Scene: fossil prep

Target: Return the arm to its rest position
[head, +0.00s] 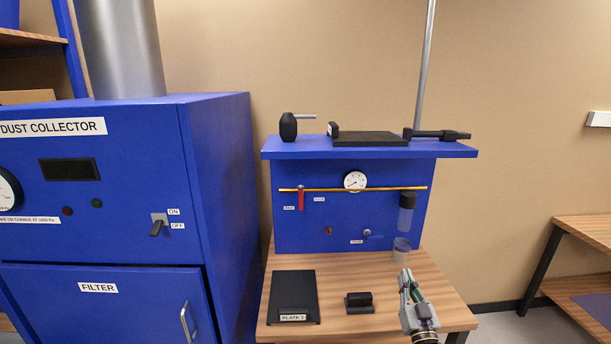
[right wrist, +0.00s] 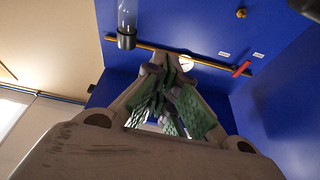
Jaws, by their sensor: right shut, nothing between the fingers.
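My right gripper (head: 407,283) is at the right front of the wooden workbench, pointing up and away from me. Its fingers are shut and hold nothing. In the right wrist view the green-padded fingers (right wrist: 172,95) meet close together, with the blue panel behind them. My left gripper is in neither view.
The blue panel (head: 345,215) carries a gauge (head: 355,180), a red-handled valve (head: 300,199) and a dark-capped clear cylinder (head: 407,215). A clear cup (head: 401,250) stands just beyond my gripper. A black plate (head: 292,297) and a small black holder (head: 359,302) lie left. The dust collector (head: 225,200) stands further left.

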